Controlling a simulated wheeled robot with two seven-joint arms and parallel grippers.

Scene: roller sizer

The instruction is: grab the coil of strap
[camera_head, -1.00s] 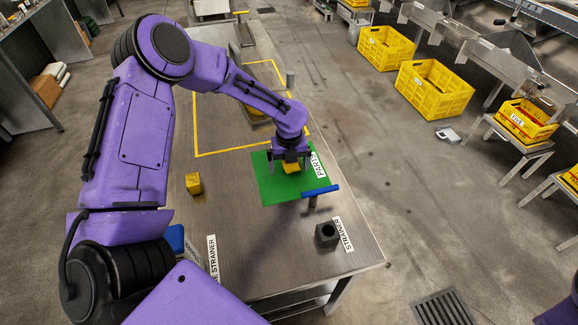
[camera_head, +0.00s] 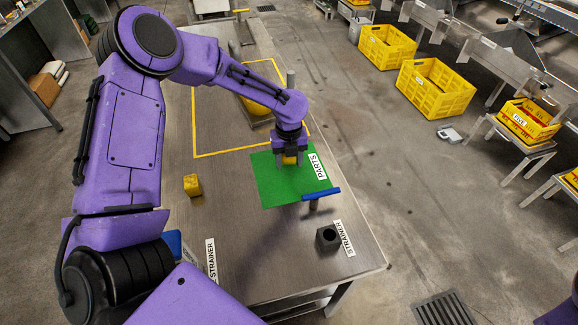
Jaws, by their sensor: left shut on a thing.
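My left gripper (camera_head: 290,154) points down over the green mat (camera_head: 285,187) and is shut on a small yellow thing (camera_head: 289,160). I take this to be the coil of strap, though the fingers hide much of it and its shape is not clear. It appears raised a little above the mat. My right gripper is out of view; only a bit of my right arm shows at the lower right edge.
A yellow block (camera_head: 193,185) sits left of the mat. A blue-handled tool (camera_head: 321,194) and a dark hollow block (camera_head: 327,237) stand near the table's right edge. A yellow round thing (camera_head: 256,107) lies behind my left arm. Yellow crates (camera_head: 434,90) stand on the floor.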

